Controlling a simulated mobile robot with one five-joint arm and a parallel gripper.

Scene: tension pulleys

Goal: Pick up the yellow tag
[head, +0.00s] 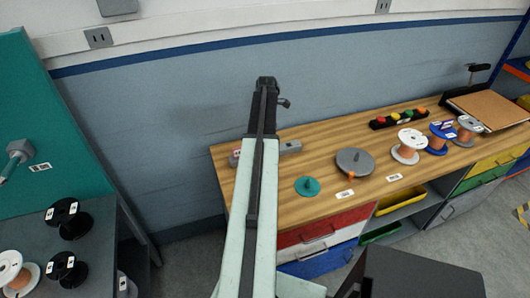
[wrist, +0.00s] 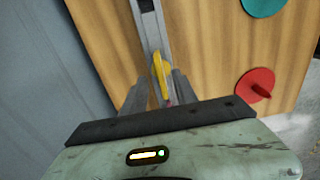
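The yellow tag (wrist: 160,72) shows in the wrist view as a small upright strip at the near end of a grey bar. In the wrist view, the two dark grey fingers of my gripper (wrist: 158,95) stand apart, one on each side of the tag's lower end. I see no clear contact between finger and tag. In the head view the tag and my gripper's fingers are hidden by my arm. The grey bar (head: 290,147) shows there on the back left of the wooden bench, partly behind my arm.
A teal disc (head: 307,186) and a grey disc (head: 355,162) lie right of my arm. A red knobbed disc (wrist: 255,84) shows in the wrist view. Several spools, one of them white (head: 409,144), stand farther right on the bench (head: 330,210). A wall (head: 180,120) rises behind.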

